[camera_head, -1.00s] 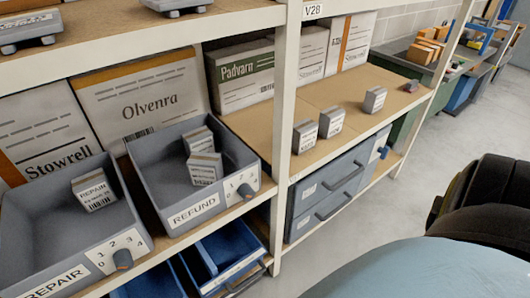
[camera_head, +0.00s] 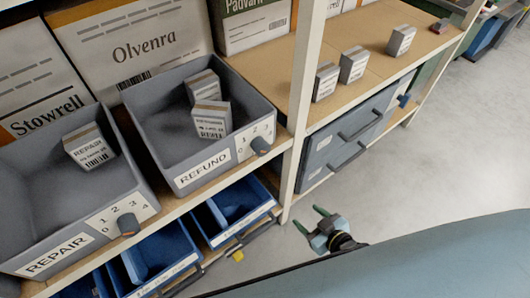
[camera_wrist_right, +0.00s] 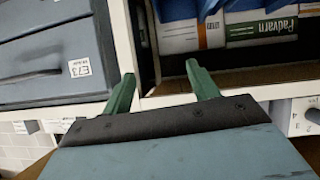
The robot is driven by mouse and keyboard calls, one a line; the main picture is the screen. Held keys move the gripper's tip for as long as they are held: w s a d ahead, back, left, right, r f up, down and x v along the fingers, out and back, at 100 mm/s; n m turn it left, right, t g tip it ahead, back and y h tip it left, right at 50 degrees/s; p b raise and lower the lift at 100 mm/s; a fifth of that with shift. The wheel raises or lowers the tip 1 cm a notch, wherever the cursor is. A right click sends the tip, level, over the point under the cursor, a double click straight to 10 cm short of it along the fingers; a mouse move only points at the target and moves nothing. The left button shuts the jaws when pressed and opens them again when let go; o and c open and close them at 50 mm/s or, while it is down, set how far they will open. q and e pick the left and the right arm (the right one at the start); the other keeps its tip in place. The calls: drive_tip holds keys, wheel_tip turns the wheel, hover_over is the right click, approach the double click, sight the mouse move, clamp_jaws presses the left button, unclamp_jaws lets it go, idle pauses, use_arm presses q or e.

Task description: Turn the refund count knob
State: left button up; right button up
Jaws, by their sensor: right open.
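The refund count knob (camera_head: 260,146) is a dark grey knob on a white plate with printed numbers, at the right front of the grey REFUND bin (camera_head: 165,142). Two small labelled boxes (camera_head: 211,119) lie in that bin. My right gripper (camera_head: 311,220) is low over the floor, right of the shelf post and apart from the knob; its green fingers are open and empty. In the right wrist view its fingers (camera_wrist_right: 160,88) are spread before the shelving. A dark knob (camera_wrist_right: 313,115) on a white plate shows at that view's right edge. My left gripper is not in view.
The grey REPAIR bin (camera_head: 30,185) with its own knob (camera_head: 128,224) stands left of the REFUND bin. Blue bins (camera_head: 238,218) sit below. A shelf post (camera_head: 304,90) and grey drawers (camera_head: 340,140) stand to the right. The floor there is clear.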

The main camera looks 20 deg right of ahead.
sight(265, 152)
drive_tip(key=w+a+r+t+y+b, duration=0.1)
drive_tip(key=w+a+r+t, duration=0.1)
drive_tip(key=r, duration=0.6)
drive_tip(key=w+a+r+t+y, duration=0.1)
drive_tip(key=a+r+t+y, duration=0.15)
drive_tip(key=r, duration=0.65)
drive_tip(key=shift+h, duration=0.35)
drive_tip(key=b+x, duration=0.1)
drive_tip(key=x, duration=1.1)
drive_tip(key=shift+w+a, duration=0.1)
drive_tip(key=shift+w, duration=0.25)
drive_tip(key=shift+w+a, duration=0.15)
drive_tip(key=shift+w, duration=0.3)
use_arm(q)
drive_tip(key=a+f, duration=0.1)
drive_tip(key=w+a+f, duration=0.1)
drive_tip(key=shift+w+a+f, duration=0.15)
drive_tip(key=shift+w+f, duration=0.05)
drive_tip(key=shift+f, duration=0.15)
use_arm(e)
drive_tip(key=c, duration=1)
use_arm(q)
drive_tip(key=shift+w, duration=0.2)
